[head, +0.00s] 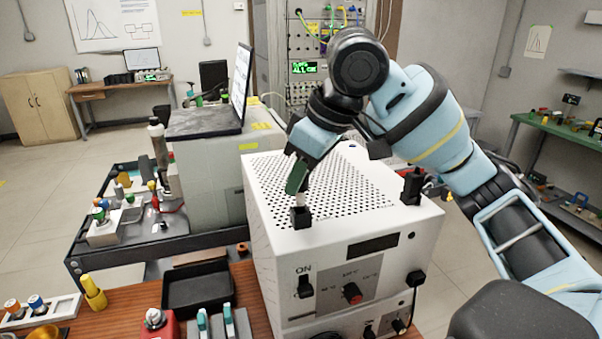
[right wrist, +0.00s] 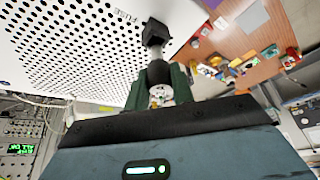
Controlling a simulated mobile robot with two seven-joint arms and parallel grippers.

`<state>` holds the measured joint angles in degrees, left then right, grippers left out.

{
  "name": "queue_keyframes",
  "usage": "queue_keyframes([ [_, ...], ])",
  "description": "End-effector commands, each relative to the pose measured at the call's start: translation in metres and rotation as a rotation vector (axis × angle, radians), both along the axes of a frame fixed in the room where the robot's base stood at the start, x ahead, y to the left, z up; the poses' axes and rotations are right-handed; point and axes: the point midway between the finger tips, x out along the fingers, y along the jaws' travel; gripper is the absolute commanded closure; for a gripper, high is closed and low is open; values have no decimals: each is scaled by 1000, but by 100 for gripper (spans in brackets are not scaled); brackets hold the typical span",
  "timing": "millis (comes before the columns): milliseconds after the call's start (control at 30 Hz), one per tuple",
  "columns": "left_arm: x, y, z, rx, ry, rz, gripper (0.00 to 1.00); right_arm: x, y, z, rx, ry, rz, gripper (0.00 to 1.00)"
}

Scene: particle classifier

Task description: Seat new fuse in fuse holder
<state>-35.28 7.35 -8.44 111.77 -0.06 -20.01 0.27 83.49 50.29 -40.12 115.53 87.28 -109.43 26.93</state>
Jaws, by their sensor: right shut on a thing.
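My right gripper (head: 299,180) is above the front left corner of the white perforated box (head: 268,230). It is shut on the fuse (head: 300,199), a small pale cylinder held upright between dark green fingers. Just below stands a black square block (head: 301,217), which looks like the fuse holder, on the box top. In the head view the fuse's lower end meets the block; I cannot tell whether it is inside. The right wrist view shows the fuse's metallic end (right wrist: 160,95) between the fingers, with the black block (right wrist: 155,32) beyond. My left gripper is not in view.
A second black fitting (head: 411,187) stands at the box's right side. A black tray (head: 197,288) lies left on the wooden table. A laptop (head: 238,90) stands behind.

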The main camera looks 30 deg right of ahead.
Motion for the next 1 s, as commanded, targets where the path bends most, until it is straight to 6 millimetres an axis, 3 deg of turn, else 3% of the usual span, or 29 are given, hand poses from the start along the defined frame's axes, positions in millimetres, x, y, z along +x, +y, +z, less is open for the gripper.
queue_keyframes([
  [1000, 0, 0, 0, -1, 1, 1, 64, 0, 0, -22, -1, 1, 0, 98],
])
